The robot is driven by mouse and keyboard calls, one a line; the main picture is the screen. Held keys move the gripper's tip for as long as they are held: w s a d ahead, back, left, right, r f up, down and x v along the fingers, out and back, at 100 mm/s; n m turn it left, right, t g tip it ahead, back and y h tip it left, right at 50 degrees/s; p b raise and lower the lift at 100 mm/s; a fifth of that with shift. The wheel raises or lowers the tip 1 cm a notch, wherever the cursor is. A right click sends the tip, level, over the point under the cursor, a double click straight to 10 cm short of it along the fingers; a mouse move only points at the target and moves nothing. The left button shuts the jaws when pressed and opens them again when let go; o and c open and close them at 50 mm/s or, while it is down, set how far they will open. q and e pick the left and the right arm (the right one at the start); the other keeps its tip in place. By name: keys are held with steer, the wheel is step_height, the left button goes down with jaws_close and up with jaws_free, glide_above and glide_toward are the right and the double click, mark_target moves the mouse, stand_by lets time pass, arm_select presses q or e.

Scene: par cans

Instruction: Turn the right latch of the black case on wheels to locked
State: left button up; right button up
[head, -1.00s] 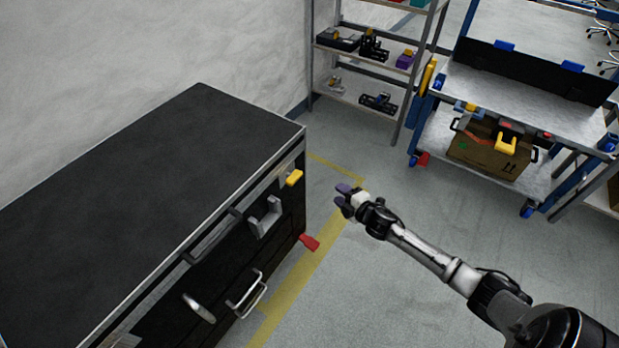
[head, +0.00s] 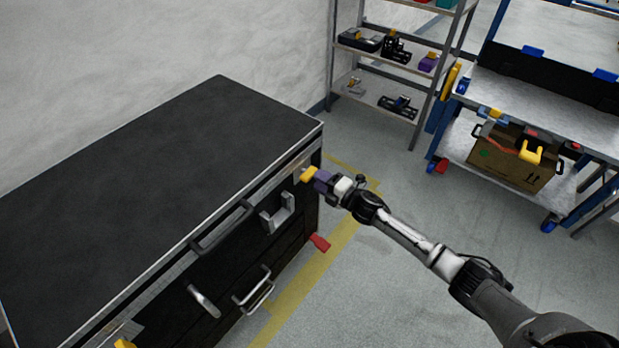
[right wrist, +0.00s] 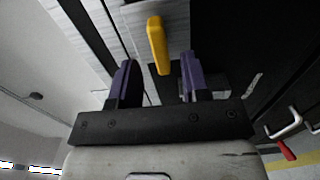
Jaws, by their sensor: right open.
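The black case (head: 170,160) stands at the left in the head view, with metal edging and a dark top. Its right latch (head: 309,174) is a yellow lever near the case's right end. In the right wrist view the yellow latch (right wrist: 158,45) lies between the fingers and ahead of them, with a gap on each side. My right gripper (head: 322,181) is open at the latch; its purple fingers also show in the right wrist view (right wrist: 158,82). Another yellow latch (head: 124,344) shows in part at the bottom edge. My left gripper is not in view.
Handles (head: 253,290) and a metal bracket (head: 277,213) stick out of the case front. A red pedal-like piece (head: 320,242) juts out low at its right end. A shelf rack (head: 398,65) and a blue cart with a cardboard box (head: 510,160) stand behind. The floor between is clear.

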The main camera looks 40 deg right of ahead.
mark_target(310, 173)
steer(key=shift+b+x, duration=0.65)
steer(key=shift+x, duration=1.65)
jaws_close()
